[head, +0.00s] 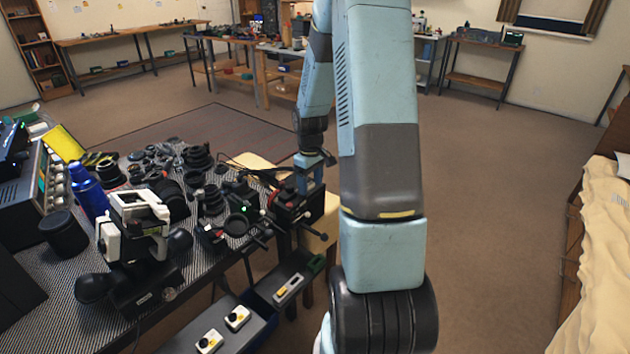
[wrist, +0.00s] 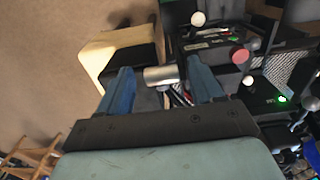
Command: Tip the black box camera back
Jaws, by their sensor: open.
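A black box-shaped device with red and pale knobs, which looks like the black box camera (head: 292,206), sits at the right edge of the bench. In the wrist view its dark body (wrist: 212,60) is just beyond and right of my fingers, with a white knob and a red knob on it. My gripper (head: 310,182) points down over this end of the bench, in front of part of the box. In the wrist view my gripper (wrist: 160,72) has its two blue fingers well apart. A silver cylinder (wrist: 161,76) shows between them; I cannot tell whether anything touches it.
The striped bench mat (head: 60,290) is crowded with lenses and camera parts. A white and black device (head: 138,225) and a blue bottle (head: 88,190) stand left. Small trays (head: 235,325) sit below the bench's front edge. A pale wooden stool (wrist: 115,60) is close by. Floor at right is open.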

